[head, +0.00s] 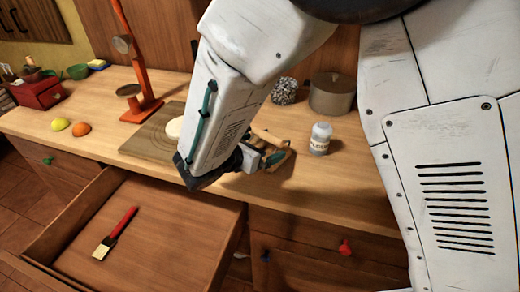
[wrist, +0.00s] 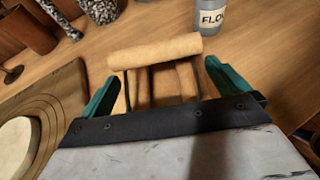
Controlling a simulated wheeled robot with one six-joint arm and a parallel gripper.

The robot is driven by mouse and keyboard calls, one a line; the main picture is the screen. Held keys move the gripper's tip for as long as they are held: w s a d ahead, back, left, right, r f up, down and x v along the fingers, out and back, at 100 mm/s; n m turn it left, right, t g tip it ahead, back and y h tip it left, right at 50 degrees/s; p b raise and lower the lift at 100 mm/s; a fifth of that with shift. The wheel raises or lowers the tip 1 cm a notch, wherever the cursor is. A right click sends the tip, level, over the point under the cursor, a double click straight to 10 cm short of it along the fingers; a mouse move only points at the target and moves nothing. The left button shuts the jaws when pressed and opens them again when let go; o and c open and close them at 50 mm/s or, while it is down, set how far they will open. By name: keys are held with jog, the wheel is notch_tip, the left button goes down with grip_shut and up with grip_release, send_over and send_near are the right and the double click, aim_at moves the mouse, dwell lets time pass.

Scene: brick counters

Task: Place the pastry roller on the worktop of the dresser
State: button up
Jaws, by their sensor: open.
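The pastry roller (wrist: 155,51) is pale wood, with a cylinder across the far end and a wooden frame behind it. In the wrist view it lies over the worktop between the green fingers of my gripper (wrist: 162,74). The fingers are open, with a gap on either side of the wooden frame. In the head view my gripper (head: 262,158) is low over the dresser worktop (head: 222,184), and the pastry roller (head: 287,152) shows only partly beside it. Its near end is hidden by my gripper.
A labelled flour jar (head: 320,138) stands right of the roller. A board (head: 150,147) with pale dough is on the left. A pot (head: 332,94) stands behind. An open drawer (head: 160,240) below holds a red-handled brush (head: 116,232). The front strip of worktop is clear.

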jog(key=v, duration=1.2)
jog(key=s+d+r+m+g, duration=0.1)
jog(key=d+r+m+g, duration=0.25)
jog(key=d, duration=0.35)
jog(key=s+d+r+m+g+y, duration=0.1)
jog(key=d+r+m+g, duration=0.1)
jog(key=d+m, duration=0.45)
jog(key=s+d+r+m+g, duration=0.1)
jog(key=d+r+m+g, duration=0.15)
jog(key=d, duration=0.55)
jog(key=s+d+r+m+y, duration=0.3)
jog(key=s+d+m+y, duration=0.5)
jog(key=s+m, duration=0.7)
jog(key=shift+d, duration=0.95)
jog(key=shift+r, duration=0.1)
